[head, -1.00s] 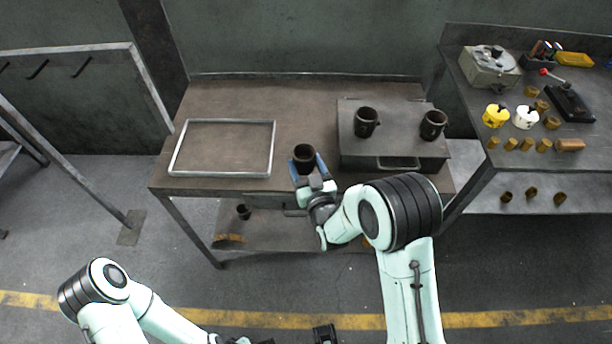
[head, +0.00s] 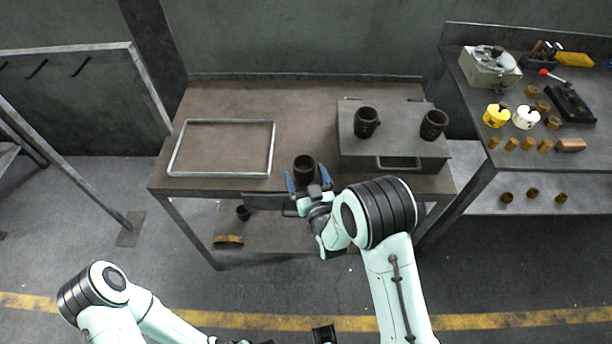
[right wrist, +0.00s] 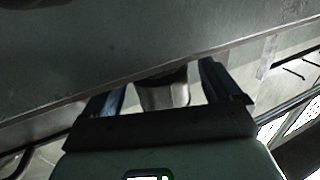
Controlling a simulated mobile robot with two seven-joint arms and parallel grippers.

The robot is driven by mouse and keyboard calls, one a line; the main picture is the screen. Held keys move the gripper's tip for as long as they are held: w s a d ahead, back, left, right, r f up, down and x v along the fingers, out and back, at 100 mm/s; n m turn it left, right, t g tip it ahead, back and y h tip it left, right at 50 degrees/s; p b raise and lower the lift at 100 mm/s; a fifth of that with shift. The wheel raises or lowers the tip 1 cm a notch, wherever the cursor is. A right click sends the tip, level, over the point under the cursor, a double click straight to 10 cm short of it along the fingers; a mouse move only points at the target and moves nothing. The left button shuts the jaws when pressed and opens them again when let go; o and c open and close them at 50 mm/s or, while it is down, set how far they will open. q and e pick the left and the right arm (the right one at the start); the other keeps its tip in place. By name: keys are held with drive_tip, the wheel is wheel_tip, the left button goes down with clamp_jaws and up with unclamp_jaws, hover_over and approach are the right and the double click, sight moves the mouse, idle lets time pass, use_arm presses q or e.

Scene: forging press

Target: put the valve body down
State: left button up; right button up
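The valve body (head: 304,170), a dark brown cup-like piece, stands upright near the front edge of the workbench (head: 235,95), between the wire-like frame and the grey box. My right gripper (head: 308,180) is open, with its blue fingers on either side of the valve body. The right wrist view shows gaps between the fingers and the valve body (right wrist: 163,92); its base there is partly hidden at the bench edge. My left arm is low at the left of the head view; its gripper is mostly cut off at the bottom edge.
A grey box (head: 392,145) carries two similar dark pieces, (head: 366,122) and (head: 433,125). An empty metal frame (head: 222,122) lies at left on the bench. A side table (head: 560,150) at right holds several small parts. The bench is clear behind the valve body.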

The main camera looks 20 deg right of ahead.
drive_tip(key=shift+r, duration=0.1)
drive_tip(key=shift+s+r, duration=0.1)
drive_tip(key=s, duration=1.1)
drive_tip(key=shift+s+d+p, duration=0.25)
drive_tip(key=shift+s+p, duration=0.1)
drive_tip(key=shift+p, duration=0.1)
